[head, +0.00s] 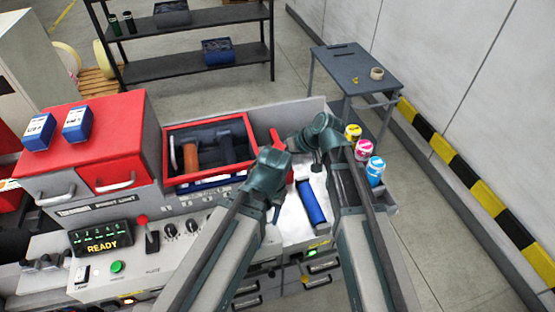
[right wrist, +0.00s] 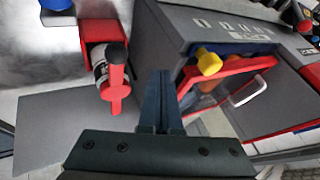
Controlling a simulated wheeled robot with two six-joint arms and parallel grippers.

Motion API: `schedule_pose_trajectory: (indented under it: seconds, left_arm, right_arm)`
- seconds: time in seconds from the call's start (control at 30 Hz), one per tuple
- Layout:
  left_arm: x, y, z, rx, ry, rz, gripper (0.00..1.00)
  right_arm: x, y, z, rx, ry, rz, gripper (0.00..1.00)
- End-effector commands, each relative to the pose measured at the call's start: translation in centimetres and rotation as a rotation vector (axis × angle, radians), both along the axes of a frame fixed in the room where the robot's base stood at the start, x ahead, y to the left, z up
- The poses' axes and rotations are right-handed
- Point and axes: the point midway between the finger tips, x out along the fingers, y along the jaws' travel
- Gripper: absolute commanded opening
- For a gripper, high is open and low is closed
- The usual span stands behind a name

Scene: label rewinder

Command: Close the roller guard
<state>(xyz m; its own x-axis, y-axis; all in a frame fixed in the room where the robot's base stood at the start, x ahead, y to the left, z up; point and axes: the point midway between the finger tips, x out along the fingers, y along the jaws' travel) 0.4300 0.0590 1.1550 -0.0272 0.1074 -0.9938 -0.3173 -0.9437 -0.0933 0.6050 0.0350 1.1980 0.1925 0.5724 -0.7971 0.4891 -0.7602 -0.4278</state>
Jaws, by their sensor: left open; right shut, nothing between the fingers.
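The roller guard (head: 168,162) is a red rectangular frame on the machine's upper part, with an orange roller and dark rollers showing inside it. In the right wrist view, the red frame (right wrist: 236,67) is at the right, with a yellow knob (right wrist: 208,62) at its near corner. I cannot tell how far the guard is swung. My left gripper (head: 276,212) is open, right of the guard and apart from it. My right gripper (right wrist: 161,75) is shut and empty, left of the frame in its wrist view. Its fingers are hard to see in the head view.
A blue roll (head: 311,202) lies right of my left gripper. Several coloured bottles (head: 363,150) stand beyond my right arm. A red cabinet (head: 98,140) with blue boxes is left of the guard. A red handle-like part (right wrist: 115,88) is near my right fingers.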

Motion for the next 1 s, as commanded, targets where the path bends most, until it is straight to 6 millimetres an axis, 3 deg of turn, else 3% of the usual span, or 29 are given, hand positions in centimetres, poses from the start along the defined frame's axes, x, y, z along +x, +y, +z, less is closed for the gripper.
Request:
schedule_pose_trajectory:
  seconds: [0.07, 0.7, 1.0]
  left_arm:
    - [0.0, 0.0, 0.0, 0.000, 0.000, 0.000, 0.50]
    - [-0.1, 0.0, 6.8, -0.001, 0.000, 0.019, 0.50]
    - [-0.1, -0.1, 8.0, -0.001, 0.000, 0.031, 0.50]
  right_arm:
    - [0.3, -0.2, 0.0, -0.001, -0.001, -0.002, 0.00]
    - [-1.3, -4.8, 6.8, -0.001, -0.002, -0.005, 0.00]
    - [-1.6, -6.0, 8.0, -0.002, -0.002, -0.003, 0.00]
